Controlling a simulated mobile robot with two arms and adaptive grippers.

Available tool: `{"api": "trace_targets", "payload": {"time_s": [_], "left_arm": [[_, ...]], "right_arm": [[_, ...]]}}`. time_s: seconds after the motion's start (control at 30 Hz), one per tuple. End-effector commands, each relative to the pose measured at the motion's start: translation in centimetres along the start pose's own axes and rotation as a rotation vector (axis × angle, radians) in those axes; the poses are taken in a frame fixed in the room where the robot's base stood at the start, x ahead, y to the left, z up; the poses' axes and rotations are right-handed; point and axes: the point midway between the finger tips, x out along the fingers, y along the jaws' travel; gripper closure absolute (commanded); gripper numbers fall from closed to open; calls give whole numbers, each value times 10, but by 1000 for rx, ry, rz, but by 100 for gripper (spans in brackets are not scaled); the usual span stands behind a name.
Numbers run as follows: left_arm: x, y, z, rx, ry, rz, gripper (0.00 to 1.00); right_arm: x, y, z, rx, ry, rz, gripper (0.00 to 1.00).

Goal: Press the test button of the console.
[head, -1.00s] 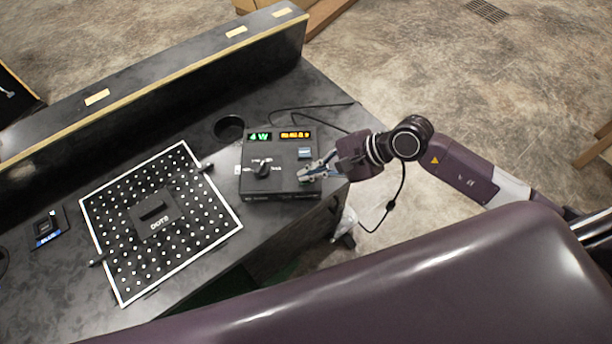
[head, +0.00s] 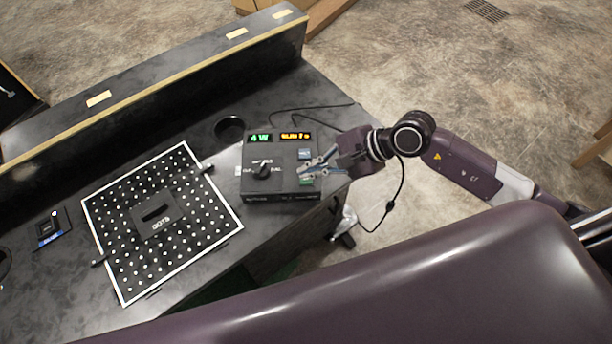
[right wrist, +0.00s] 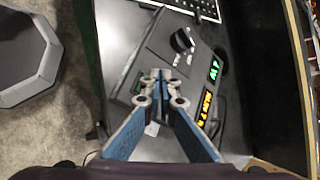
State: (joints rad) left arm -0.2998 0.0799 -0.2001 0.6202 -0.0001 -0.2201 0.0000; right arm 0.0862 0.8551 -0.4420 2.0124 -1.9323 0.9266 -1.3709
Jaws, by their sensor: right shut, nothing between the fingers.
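The console (head: 257,191) is a black box on the dark desk, with a green lit display (head: 260,138) reading "4W", an orange lit display (head: 295,136) and a black knob (head: 263,171). A blue button (head: 304,154) and a green button (head: 306,182) are on its right side; I cannot read which is the test button. My right gripper (head: 303,171) is shut and empty, its tips over the console's right part between these buttons. In the right wrist view the shut tips (right wrist: 160,75) cover part of the panel; contact cannot be told. My left gripper is not in view.
A white-edged perforated board (head: 111,247) with a black block (head: 156,216) lies left of the console. A small blue-labelled device (head: 48,230) is farther left. A raised ledge (head: 180,90) runs behind, and a cable (head: 310,107) lies on the desk.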

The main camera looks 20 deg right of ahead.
Motion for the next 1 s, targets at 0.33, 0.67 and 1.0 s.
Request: {"api": "trace_targets", "payload": {"time_s": [0.33, 0.67, 1.0], "left_arm": [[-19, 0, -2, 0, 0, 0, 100], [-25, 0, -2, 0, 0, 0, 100], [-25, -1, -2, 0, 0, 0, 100]], "right_arm": [[-24, -18, 17, -3, 1, -1, 100], [-34, -25, 25, 0, 0, 0, 100], [-34, -25, 25, 0, 0, 0, 100]]}}
